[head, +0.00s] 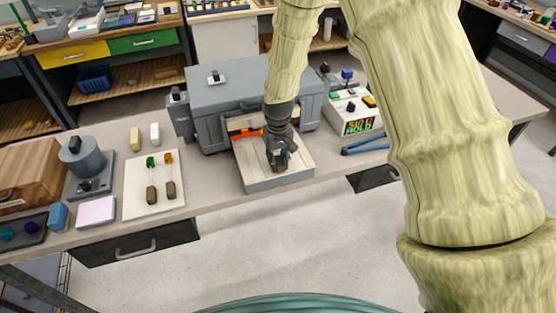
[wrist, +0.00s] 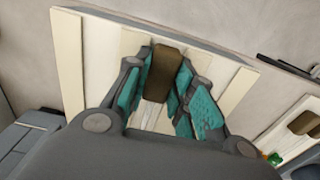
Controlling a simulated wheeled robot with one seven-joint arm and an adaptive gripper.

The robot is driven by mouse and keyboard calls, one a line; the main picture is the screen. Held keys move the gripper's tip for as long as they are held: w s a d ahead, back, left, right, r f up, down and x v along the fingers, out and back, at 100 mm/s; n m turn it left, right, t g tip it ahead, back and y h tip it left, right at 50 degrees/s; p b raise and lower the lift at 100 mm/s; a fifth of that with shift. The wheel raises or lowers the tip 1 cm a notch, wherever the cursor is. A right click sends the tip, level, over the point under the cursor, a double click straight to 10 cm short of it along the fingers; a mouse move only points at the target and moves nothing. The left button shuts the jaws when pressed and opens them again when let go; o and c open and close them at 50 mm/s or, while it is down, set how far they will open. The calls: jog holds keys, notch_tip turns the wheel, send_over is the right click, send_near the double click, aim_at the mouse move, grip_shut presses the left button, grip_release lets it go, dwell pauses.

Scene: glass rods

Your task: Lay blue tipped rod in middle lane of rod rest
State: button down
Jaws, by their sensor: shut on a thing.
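My gripper (head: 279,160) is low over a pale board on a grey base, the rod rest (head: 250,178), at the front of the bench. In the wrist view, my gripper (wrist: 165,95) has its teal-padded fingers shut on a rod's brown handle (wrist: 164,68). A clear glass part (wrist: 150,115) shows below the handle, between the fingers. The rod's tip is hidden, so its blue colour does not show. The handle is in line with the pale strips of the rod rest (wrist: 72,60), near its middle. I cannot tell whether the rod touches the rest.
A grey furnace-like box (head: 230,85) with an orange glow stands right behind the rest. To the left, a white mat (head: 135,205) holds a green-tipped rod (head: 151,180) and an orange-tipped rod (head: 170,180). A blue tool (head: 365,144) lies to the right.

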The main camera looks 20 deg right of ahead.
jog(key=c, duration=1.1)
grip_release()
